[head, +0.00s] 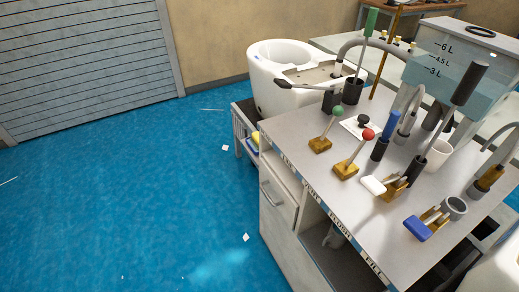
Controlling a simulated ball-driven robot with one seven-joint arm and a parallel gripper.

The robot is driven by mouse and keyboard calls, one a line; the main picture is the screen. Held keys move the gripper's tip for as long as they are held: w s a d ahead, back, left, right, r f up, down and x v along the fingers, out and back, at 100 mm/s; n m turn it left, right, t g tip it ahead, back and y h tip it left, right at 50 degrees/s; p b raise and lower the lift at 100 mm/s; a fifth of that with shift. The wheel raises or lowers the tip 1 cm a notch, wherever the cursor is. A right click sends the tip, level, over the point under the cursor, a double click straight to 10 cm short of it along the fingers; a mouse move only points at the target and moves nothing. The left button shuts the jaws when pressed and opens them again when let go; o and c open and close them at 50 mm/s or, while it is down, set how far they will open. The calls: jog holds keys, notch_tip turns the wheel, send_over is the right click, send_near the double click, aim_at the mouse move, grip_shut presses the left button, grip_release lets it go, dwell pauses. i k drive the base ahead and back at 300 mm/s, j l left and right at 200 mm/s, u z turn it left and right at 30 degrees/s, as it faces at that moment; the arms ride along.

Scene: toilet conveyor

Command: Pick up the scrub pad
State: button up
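A small yellow and blue item (255,142), which may be the scrub pad, sits on a low grey side shelf (239,133) at the left of the workbench. It is small in the picture, and the bench hides part of it. I cannot tell for certain that it is the pad. My gripper is not in the head view.
The metal-topped workbench (316,178) carries several levers, including a green-knobbed one (338,111) and a red-knobbed one (368,134). Blue floor (130,190) left of the bench is mostly open, with small white scraps.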

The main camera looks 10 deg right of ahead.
aim_at(255, 139)
jog(key=i+j+u, duration=0.35)
jog(key=i+u, duration=0.35)
jog(key=i, duration=0.2)
jog(key=i+j+z, duration=0.2)
jog(key=i, duration=0.2)
jog(key=i+z, duration=0.15)
jog(key=i, duration=0.25)
jog(key=i+j+z, duration=0.2)
jog(key=i, duration=0.15)
jog(key=i+j+z, duration=0.3)
jog(key=z, duration=0.15)
jog(key=i+j+z, duration=0.45)
